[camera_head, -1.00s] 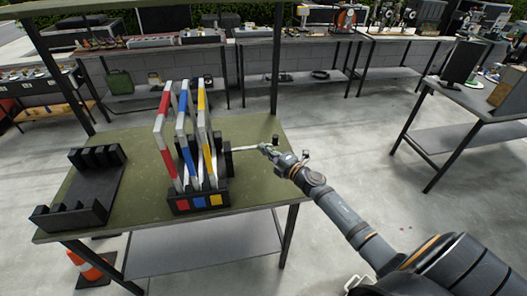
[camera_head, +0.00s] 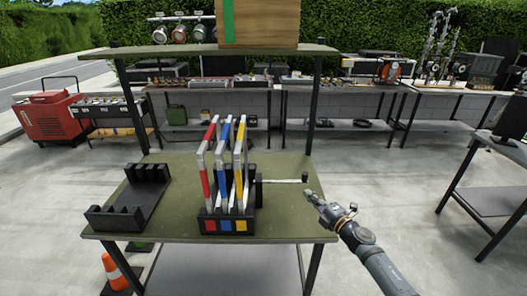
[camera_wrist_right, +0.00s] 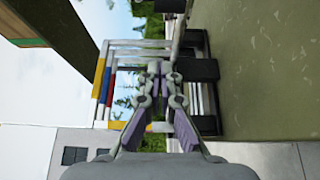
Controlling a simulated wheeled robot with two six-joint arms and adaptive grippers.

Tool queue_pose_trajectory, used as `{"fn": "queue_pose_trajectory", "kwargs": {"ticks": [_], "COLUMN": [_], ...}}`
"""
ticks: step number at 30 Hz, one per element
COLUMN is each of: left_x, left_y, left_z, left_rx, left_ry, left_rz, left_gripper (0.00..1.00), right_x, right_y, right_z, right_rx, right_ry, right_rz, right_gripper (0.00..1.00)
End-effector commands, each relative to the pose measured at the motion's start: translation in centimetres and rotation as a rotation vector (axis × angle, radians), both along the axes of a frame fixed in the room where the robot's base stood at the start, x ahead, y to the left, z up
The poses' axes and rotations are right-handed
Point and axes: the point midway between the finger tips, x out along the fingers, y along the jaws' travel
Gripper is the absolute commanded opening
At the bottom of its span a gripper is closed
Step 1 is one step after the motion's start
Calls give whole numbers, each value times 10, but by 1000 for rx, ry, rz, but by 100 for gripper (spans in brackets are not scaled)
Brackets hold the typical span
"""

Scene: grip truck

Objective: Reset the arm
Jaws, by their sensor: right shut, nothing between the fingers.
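My right gripper (camera_head: 309,194) is shut and empty. It hangs at the right edge of the green table, just below the black knob (camera_head: 305,177) of a thin rod, with a small gap in the picture. The rod (camera_head: 280,181) sticks out to the right from a black rack (camera_head: 227,226) holding red, blue and yellow frames (camera_head: 240,165). In the right wrist view the gripper's fingers (camera_wrist_right: 161,68) are together, with the frames (camera_wrist_right: 104,83) beyond them, turned sideways. My left gripper is not in view.
The green table (camera_head: 282,222) also bears an empty black slotted holder (camera_head: 130,198) at left. A shelf (camera_head: 200,50) above it carries a wooden box (camera_head: 258,22). A traffic cone (camera_head: 114,272) stands at lower left. A side table (camera_head: 500,157) is at right, with open floor between.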

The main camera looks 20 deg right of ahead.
Motion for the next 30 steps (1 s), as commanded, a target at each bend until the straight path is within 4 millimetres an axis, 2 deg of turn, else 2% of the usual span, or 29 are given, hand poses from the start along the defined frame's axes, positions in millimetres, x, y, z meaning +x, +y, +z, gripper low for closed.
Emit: {"fn": "queue_pose_trajectory", "kwargs": {"ticks": [5, 8, 11, 12, 15, 18, 24, 30], "left_x": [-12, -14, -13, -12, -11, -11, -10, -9], "left_y": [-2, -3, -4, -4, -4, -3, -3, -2], "left_z": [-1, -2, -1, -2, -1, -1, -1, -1], "left_rx": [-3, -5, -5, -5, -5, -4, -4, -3], "left_ry": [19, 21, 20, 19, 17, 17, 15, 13], "left_rz": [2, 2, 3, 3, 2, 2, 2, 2], "left_gripper": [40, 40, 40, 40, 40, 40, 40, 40], "right_x": [-7, -30, -72, -92, -139, -180, -247, -304], "right_y": [1, -4, -6, -3, 9, 26, 59, 90], "right_z": [2, -5, -30, -42, -67, -83, -97, -97], "right_rx": [119, 334, 589, 676, 836, 939, 1054, 1110], "right_ry": [13, 77, 224, 295, 467, 617, 867, 1080], "right_rz": [-111, -313, -554, -638, -798, -911, -1054, -1146], "right_gripper": [0, 0, 0, 0, 0, 0, 0, 0]}}
